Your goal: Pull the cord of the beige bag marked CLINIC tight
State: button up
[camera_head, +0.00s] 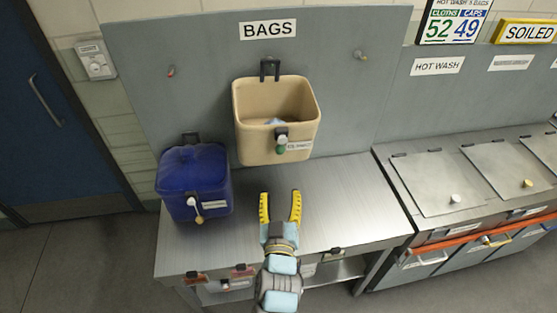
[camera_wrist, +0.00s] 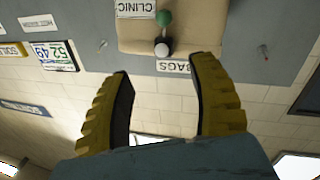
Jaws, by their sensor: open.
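The beige bag (camera_head: 247,143) hangs open-topped from a black hook on the grey panel under the BAGS sign. A small bluish-white thing lies inside it. On its front are a dark fitting with a pale knob, a green ball (camera_head: 280,149) and a white label (camera_head: 299,145). In the wrist view the label (camera_wrist: 135,8) reads CLINIC upside down, beside the green ball (camera_wrist: 163,18) and a white knob (camera_wrist: 162,49). My gripper (camera_head: 280,194) is open and empty, below and in front of the bag; its yellow fingers (camera_wrist: 160,82) also show in the wrist view.
A blue bag (camera_head: 188,181) with a closed-looking top hangs left of the beige one. A steel counter (camera_head: 340,205) lies below, mostly clear. Lidded steel bins (camera_head: 433,183) stand at the right. Small hooks (camera_head: 360,55) stick out of the panel.

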aim_at(280, 153)
jog(key=shift+g+y, duration=0.3)
jog(key=shift+g, duration=0.1)
jog(key=w, duration=0.4)
jog(key=w+p, duration=0.1)
jog(key=w, duration=0.4)
jog(key=w+f+p, duration=0.1)
jog(key=w, duration=0.4)
jog(key=shift+w+a, duration=0.2)
jog(key=shift+w+r, duration=0.15)
jog(key=shift+w, duration=1.25)
